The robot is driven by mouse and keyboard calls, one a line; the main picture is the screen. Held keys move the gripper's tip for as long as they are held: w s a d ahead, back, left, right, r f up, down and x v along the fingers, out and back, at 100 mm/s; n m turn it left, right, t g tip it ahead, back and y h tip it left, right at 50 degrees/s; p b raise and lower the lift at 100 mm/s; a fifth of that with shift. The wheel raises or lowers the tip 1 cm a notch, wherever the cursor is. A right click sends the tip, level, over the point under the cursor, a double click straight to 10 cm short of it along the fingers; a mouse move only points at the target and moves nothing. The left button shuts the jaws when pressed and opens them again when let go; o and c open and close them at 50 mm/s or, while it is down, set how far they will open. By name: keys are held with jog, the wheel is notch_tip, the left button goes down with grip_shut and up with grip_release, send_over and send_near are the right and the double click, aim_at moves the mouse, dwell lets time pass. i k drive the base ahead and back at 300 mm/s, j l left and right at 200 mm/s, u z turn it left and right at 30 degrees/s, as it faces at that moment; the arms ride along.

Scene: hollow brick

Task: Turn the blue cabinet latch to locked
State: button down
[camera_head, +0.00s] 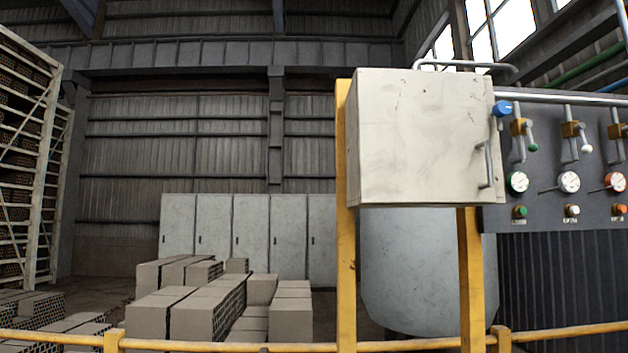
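A pale, scuffed cabinet box (420,138) hangs on a yellow frame at the right of the head view. The blue latch (502,108) is a small round knob at the upper right edge of the box's side. A grey bar handle (487,165) sits below it on the same side. I see the latch from an angle, and cannot tell whether it is turned to locked or unlocked. My gripper is not in view.
A dark panel (562,215) with gauges, levers and buttons stands right of the box. A yellow rail (300,347) crosses the bottom. A grey tank (412,270) is behind the frame. Stacked hollow bricks (200,312) lie left of centre, with grey lockers (252,228) behind.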

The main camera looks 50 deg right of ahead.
aim_at(502, 108)
jog(key=l+z, duration=0.15)
jog(key=z, duration=1.05)
